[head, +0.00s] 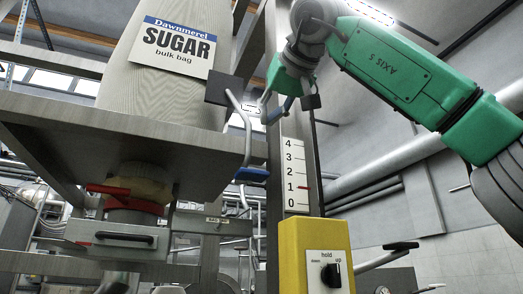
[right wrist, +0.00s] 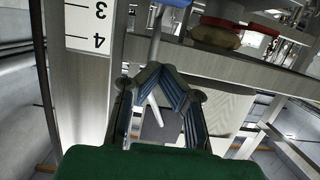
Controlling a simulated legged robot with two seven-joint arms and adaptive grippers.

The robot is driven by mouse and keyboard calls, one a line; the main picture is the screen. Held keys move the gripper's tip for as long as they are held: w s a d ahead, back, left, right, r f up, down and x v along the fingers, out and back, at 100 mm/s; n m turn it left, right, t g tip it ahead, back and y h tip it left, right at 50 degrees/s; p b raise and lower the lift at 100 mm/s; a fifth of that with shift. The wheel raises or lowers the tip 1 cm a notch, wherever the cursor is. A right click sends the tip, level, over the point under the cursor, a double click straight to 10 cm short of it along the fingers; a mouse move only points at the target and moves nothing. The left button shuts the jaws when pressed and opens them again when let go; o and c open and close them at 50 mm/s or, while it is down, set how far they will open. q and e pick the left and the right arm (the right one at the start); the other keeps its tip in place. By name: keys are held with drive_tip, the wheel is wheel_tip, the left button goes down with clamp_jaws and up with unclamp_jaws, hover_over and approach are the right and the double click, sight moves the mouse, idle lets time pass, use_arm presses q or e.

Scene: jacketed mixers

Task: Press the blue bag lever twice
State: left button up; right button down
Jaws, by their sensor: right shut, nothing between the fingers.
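The blue bag lever (head: 252,174) is a blue handle at the lower end of a bent grey rod, beside the scale post in the head view. Its blue end also shows at the top edge of the right wrist view (right wrist: 178,3). My right gripper (head: 274,112) is above and slightly right of the blue handle, close to the rod. It is shut and empty, and its fingertips meet near the rod in the right wrist view (right wrist: 155,72). Whether they touch the rod I cannot tell. My left gripper is out of view.
A sugar bulk bag (head: 165,85) stands on a grey platform (head: 110,125) at left. A red-handled valve (head: 125,200) hangs below. A scale (head: 295,175) has its red pointer near 1. A yellow control box (head: 314,240) with a black knob stands below the scale.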

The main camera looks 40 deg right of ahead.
hover_over(254, 170)
drive_tip(key=d, duration=0.2)
drive_tip(key=shift+s+a+f+p, duration=0.15)
drive_tip(key=shift+f+p, duration=0.1)
drive_tip(key=shift+f, duration=0.3)
drive_tip(key=shift+w+a+f+p, duration=0.1)
drive_tip(key=shift+f+p, duration=0.1)
drive_tip(key=shift+f, duration=0.35)
drive_tip(key=f, duration=0.2)
drive_tip(key=w+f, duration=0.1)
drive_tip(key=shift+d, duration=0.25)
drive_tip(key=shift+a+f, duration=0.25)
drive_tip(key=shift+s+a+f, duration=0.2)
drive_tip(key=shift+a+f, duration=0.05)
drive_tip(key=shift+a, duration=0.25)
drive_tip(key=shift+w+f, duration=0.1)
